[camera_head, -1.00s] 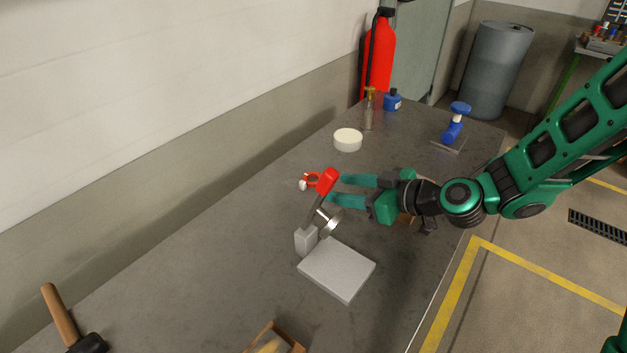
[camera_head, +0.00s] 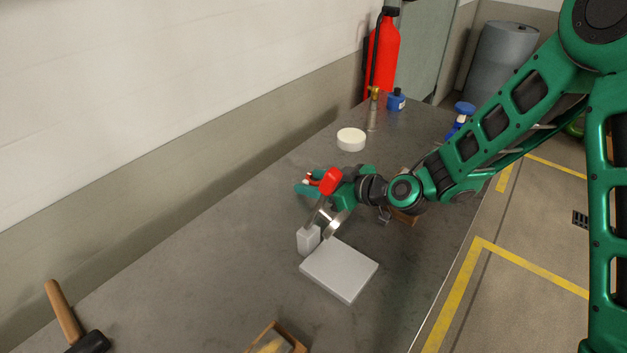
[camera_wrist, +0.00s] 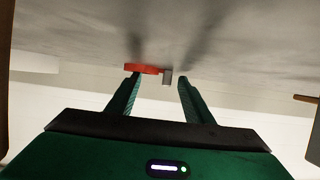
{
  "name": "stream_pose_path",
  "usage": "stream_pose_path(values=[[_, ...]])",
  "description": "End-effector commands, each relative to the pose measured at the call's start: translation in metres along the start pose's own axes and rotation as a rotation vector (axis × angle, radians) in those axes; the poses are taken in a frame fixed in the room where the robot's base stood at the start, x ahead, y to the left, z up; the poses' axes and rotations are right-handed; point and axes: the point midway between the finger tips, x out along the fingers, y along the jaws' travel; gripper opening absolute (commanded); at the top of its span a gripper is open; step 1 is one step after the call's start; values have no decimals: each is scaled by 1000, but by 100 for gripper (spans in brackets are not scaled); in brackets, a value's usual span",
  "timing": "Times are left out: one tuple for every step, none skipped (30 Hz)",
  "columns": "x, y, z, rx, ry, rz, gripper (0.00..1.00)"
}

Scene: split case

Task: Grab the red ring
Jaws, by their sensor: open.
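The red ring (camera_head: 308,178), with a small pale piece on it, is beyond the red-handled stand in the head view and is partly hidden. In the wrist view the red ring (camera_wrist: 143,69) shows edge-on at the left fingertip, with a small grey block beside it, between the fingertips. My gripper (camera_head: 305,182) is open, with its fingers low over the table around the ring area. The wrist view also shows my gripper (camera_wrist: 158,79) with its fingers apart. I cannot tell whether a finger touches the ring.
A lever with a red handle (camera_head: 330,181) stands close in front of my gripper, by a grey plate (camera_head: 340,270). A white disc (camera_head: 351,139), a bottle (camera_head: 373,112) and a blue container (camera_head: 396,100) stand farther back.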

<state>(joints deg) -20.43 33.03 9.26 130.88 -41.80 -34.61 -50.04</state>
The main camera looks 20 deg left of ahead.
Motion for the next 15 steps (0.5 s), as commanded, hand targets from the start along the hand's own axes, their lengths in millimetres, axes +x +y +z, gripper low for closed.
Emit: stream_pose_path(values=[[2, 0, 0, 0, 0, 0, 47], [2, 0, 0, 0, 0, 0, 47], [2, 0, 0, 0, 0, 0, 47], [2, 0, 0, 0, 0, 0, 47], [2, 0, 0, 0, 0, 0, 47], [2, 0, 0, 0, 0, 0, 47], [2, 0, 0, 0, 0, 0, 47], [2, 0, 0, 0, 0, 0, 44], [2, 0, 0, 0, 0, 0, 35], [2, 0, 0, 0, 0, 0, 28], [2, 0, 0, 0, 0, 0, 20], [2, 0, 0, 0, 0, 0, 11], [2, 0, 0, 0, 0, 0, 6], [2, 0, 0, 0, 0, 0, 6], [2, 0, 0, 0, -1, 0, 5]])
